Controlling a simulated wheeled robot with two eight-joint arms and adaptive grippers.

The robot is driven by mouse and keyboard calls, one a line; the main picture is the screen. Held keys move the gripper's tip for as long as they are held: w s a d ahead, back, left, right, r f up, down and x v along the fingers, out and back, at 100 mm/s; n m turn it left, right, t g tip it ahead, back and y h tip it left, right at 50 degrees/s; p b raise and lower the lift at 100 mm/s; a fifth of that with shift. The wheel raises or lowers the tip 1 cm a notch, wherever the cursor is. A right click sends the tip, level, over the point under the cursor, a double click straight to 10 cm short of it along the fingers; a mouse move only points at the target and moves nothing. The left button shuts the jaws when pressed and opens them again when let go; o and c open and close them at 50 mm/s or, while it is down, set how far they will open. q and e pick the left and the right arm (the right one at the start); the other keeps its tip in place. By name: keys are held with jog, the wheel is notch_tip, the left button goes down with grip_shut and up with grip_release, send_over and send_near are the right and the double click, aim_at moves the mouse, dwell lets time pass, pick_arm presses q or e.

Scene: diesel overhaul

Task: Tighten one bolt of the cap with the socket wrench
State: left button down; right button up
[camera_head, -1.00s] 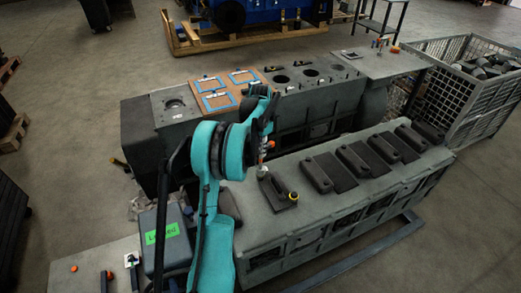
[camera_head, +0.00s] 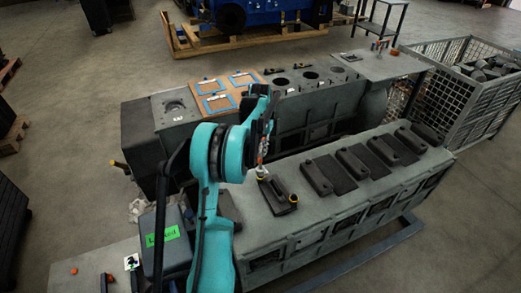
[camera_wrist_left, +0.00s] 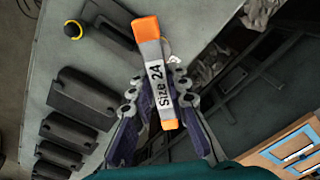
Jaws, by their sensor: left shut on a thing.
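The socket wrench (camera_wrist_left: 157,75), orange and grey with a "Size 24" label, is clamped between the fingers of my left gripper (camera_wrist_left: 158,108). In the head view my left gripper (camera_head: 264,140) is over the left end of a dark cap (camera_head: 279,192) on the grey engine block. The cap has a yellow-ringed dark bolt (camera_head: 293,198) at its right end and a yellow ring (camera_head: 262,177) at its left end, just below the wrench. I cannot tell whether the wrench touches that bolt. The right-end ring (camera_wrist_left: 73,30) also shows in the wrist view. My right gripper is out of view.
More dark caps (camera_head: 353,160) lie in a row along the block (camera_head: 340,192) to the right. A grey box with a green label (camera_head: 162,235) stands at the left. A brown board with blue frames (camera_head: 228,88) and a wire crate (camera_head: 450,90) are farther back.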

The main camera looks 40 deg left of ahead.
pick_arm(q)
jog(key=n, duration=1.4)
jog(key=shift+b, duration=0.35)
jog(key=n, duration=1.2)
jog(key=shift+f+b, duration=0.1)
jog(key=shift+b, duration=0.2)
